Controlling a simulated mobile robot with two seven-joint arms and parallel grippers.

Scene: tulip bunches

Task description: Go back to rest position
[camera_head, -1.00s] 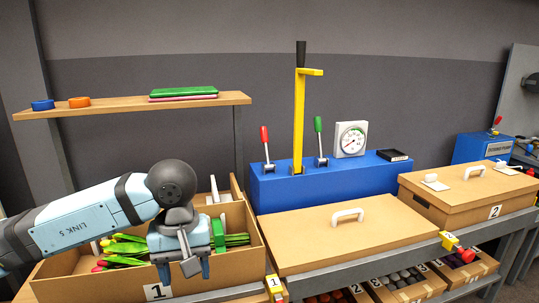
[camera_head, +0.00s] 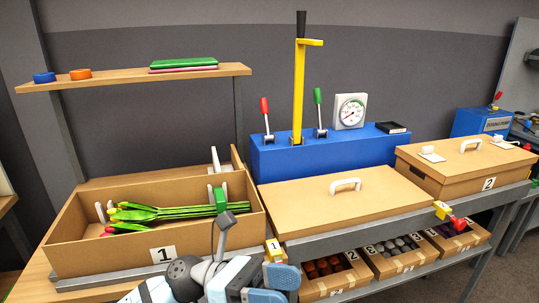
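My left gripper (camera_head: 273,286) is at the bottom centre, in front of the open cardboard box marked 1 (camera_head: 110,259). It is low and clear of the box's contents. Its two blue-grey fingers lie close together in this view, and I cannot tell whether there is a gap between them. I see nothing held in it. Its arm comes in from the bottom edge. A bunch of tulips (camera_head: 165,212) with green stems lies in the box, with a green holder (camera_head: 220,200) around or beside the stems at the right. My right gripper is not in view.
A closed box lid with a white handle (camera_head: 345,185) lies right of the open box. A blue lever unit (camera_head: 290,162) stands behind. A second lidded box (camera_head: 450,190) is further right. Small crates (camera_head: 330,278) sit on the lower shelf. A wall shelf (camera_head: 115,78) is above.

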